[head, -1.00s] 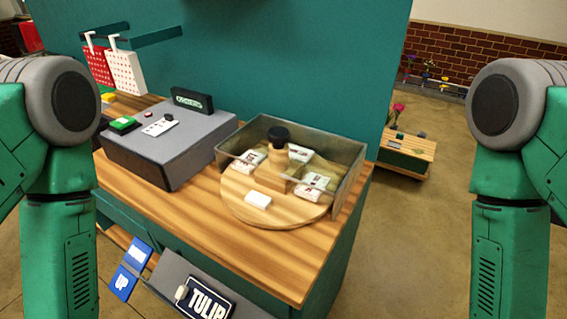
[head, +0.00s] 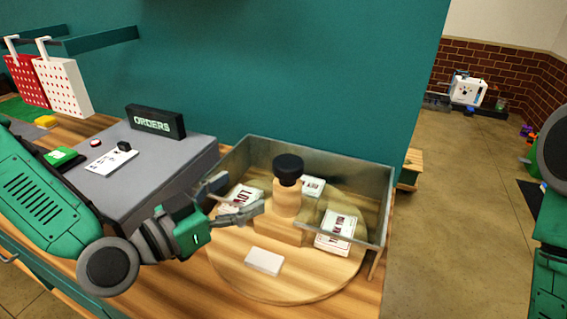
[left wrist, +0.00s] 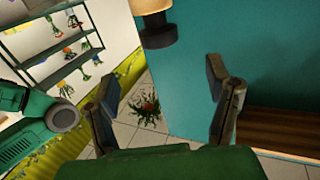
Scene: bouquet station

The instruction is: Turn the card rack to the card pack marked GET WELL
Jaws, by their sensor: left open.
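The card rack (head: 290,286) is a round wooden turntable with a wooden post topped by a black knob (head: 288,167). A left pack (head: 238,199) and a right pack (head: 336,232) carry dark red print; the right one seems to include YOU. Another pack (head: 312,187) lies behind the post, and a plain white pack (head: 263,262) lies at the front. I cannot make out GET WELL on any pack. My left gripper (head: 238,197) is open over the rack's left side, beside the post and partly over the left pack. Its open fingers show in the left wrist view (left wrist: 160,78). My right gripper is out of view.
A metal-looking guard wall (head: 345,180) stands around the back and right of the rack. A grey counter unit (head: 175,165) with an ORDERS sign (head: 155,122) stands to the left. A teal wall (head: 270,70) rises behind.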

